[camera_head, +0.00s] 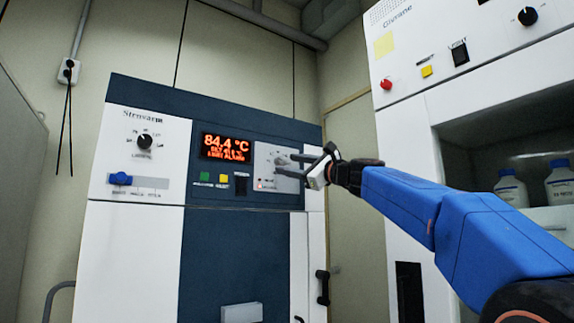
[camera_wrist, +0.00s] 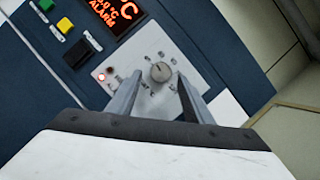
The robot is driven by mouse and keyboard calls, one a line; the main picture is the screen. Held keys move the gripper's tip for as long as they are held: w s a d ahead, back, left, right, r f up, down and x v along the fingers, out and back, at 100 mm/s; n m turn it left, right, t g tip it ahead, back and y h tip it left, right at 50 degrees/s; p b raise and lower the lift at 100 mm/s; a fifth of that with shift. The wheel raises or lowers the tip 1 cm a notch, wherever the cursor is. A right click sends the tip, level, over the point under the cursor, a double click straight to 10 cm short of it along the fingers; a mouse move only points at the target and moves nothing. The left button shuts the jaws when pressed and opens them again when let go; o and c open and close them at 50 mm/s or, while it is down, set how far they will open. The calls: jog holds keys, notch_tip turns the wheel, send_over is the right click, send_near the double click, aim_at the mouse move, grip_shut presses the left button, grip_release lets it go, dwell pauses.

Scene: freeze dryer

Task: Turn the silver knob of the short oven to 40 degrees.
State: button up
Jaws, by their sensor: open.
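The short oven (camera_head: 135,230) is white and dark blue, with a red display (camera_head: 226,148) reading 84.4 °C. Its silver knob (camera_wrist: 160,72) sits on a light panel right of the display, with small markings around it. In the head view my gripper partly covers this panel. My gripper (camera_head: 296,166) is in front of the panel at the end of my blue arm. In the wrist view the gripper fingers (camera_wrist: 158,92) are apart, with the knob showing between and just beyond their tips. I cannot tell whether they touch it.
A black knob (camera_head: 145,142) and a blue slider (camera_head: 120,179) are on the oven's left panel. Green and yellow buttons (camera_head: 223,181) and a black switch sit below the display. A taller white cabinet (camera_head: 410,150) with bottles stands at the right.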

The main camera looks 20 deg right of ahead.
jog(key=shift+x, duration=1)
jog(key=c, duration=1.1)
jog(key=shift+o, duration=0.2)
jog(key=shift+r+n+g+y, duration=0.15)
jog(key=shift+n+g, duration=0.3)
jog(key=shift+n, duration=0.5)
jog(key=shift+f+n+g+y, duration=0.15)
jog(key=shift+n+g, duration=0.3)
jog(key=shift+n, duration=0.5)
jog(key=shift+r, duration=0.1)
jog(key=o, duration=1.1)
jog(key=shift+c, duration=0.2)
jog(key=shift+d, duration=0.15)
